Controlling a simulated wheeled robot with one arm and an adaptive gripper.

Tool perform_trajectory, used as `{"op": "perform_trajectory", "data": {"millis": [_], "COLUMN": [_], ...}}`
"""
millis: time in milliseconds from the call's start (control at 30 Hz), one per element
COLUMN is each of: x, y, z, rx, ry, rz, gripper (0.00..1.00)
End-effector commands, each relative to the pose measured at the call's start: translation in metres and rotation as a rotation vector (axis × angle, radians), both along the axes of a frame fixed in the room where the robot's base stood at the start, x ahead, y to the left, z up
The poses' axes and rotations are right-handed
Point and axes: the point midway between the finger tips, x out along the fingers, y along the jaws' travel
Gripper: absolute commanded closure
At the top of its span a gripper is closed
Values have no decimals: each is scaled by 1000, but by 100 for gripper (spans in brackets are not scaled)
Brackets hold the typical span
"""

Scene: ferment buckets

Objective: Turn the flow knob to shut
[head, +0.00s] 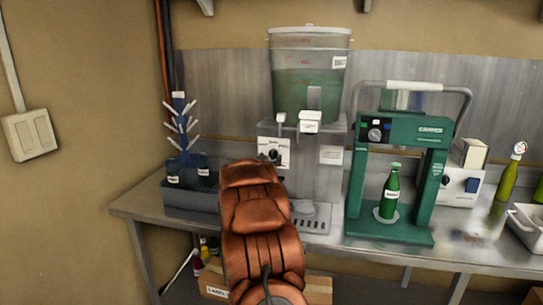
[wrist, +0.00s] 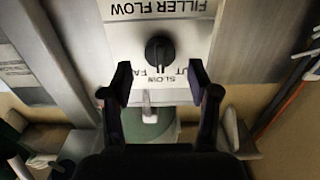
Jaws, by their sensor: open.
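The flow knob (wrist: 159,52) is black and round on a white panel (wrist: 118,38) in the wrist view. I cannot tell surely which mark the knob points to. In the head view the knob (head: 272,155) sits on the front of the filler (head: 318,165), below a clear tank (head: 308,85) of green liquid. My gripper (wrist: 158,84) is open and empty, its fingers apart just short of the knob. In the head view my copper-coloured arm hides the gripper.
A green capping machine (head: 390,235) with a green bottle (head: 391,190) stands right of the filler. A blue bottle rack (head: 184,130) and a dark crate (head: 190,195) stand left. The steel bench's left edge (head: 122,212) is bare.

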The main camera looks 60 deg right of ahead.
Motion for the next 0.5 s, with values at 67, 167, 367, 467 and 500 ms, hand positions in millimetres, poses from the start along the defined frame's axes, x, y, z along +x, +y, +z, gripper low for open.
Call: {"op": "perform_trajectory", "data": {"millis": [67, 167, 367, 467, 500], "x": [2, 6, 8, 9, 9], "y": [-9, -17, -23, -23, -23], "z": [2, 3, 0, 0, 0], "rx": [-2, -3, 1, 0, 0], "ry": [-2, -3, 0, 0, 0], "rz": [-2, -1, 0, 0, 0], "gripper": [40, 40, 40, 40, 40]}}
